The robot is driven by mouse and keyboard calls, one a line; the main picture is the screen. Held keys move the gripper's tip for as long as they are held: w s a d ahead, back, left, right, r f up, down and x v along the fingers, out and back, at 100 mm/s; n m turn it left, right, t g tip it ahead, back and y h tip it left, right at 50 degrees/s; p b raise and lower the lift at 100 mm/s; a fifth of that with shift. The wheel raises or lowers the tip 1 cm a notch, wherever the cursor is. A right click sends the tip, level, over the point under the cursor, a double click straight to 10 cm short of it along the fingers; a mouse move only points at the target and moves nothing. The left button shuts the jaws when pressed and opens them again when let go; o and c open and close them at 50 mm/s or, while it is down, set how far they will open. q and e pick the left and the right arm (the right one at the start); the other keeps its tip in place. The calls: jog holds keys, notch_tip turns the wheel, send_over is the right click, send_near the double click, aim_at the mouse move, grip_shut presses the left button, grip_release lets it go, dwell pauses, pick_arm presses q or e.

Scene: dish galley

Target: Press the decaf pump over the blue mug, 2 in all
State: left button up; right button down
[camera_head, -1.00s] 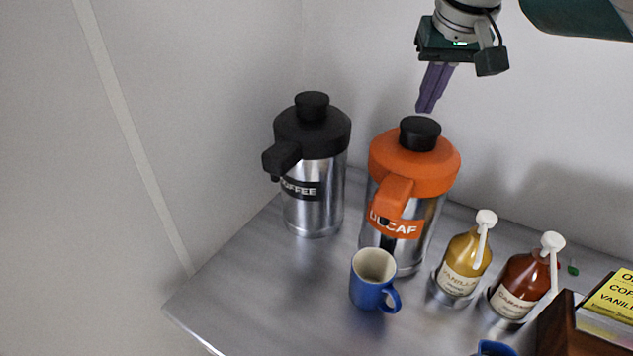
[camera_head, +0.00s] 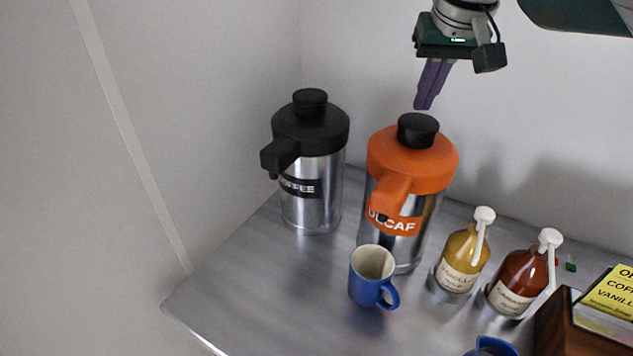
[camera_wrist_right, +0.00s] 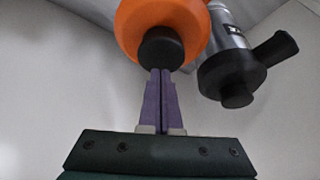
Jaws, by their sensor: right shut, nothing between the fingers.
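The orange-topped decaf pump pot (camera_head: 412,160) stands on the metal counter with a black knob (camera_head: 418,130) on top. Its spout points toward the front, over the blue mug (camera_head: 370,280). The mug stands upright below the spout, its handle to the right, and its visible inside is pale. My right gripper (camera_head: 424,106) is shut and empty, with its purple fingers pointing down just above the black knob. In the right wrist view the shut fingertips (camera_wrist_right: 160,72) overlap the knob (camera_wrist_right: 161,50); a small gap shows in the head view. My left gripper is not in view.
A black-topped coffee pump pot (camera_head: 311,165) stands left of the decaf pot. A vanilla bottle (camera_head: 460,262) and a reddish-brown bottle (camera_head: 518,284) stand to the right. A wooden box (camera_head: 556,325) and part of another blue item (camera_head: 493,347) are at the lower right. The counter's front left is clear.

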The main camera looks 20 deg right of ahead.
aim_at(420, 121)
jog(key=shift+f, duration=0.2)
dwell(0.3)
jog(key=shift+f+b, duration=1.25)
jog(key=shift+f, duration=0.4)
jog(key=shift+r, duration=0.1)
jog(key=shift+r+p, duration=0.6)
jog(key=shift+p, duration=0.25)
jog(key=shift+r+p, duration=1.05)
jog(key=shift+p, duration=0.15)
jog(key=shift+f, duration=0.15)
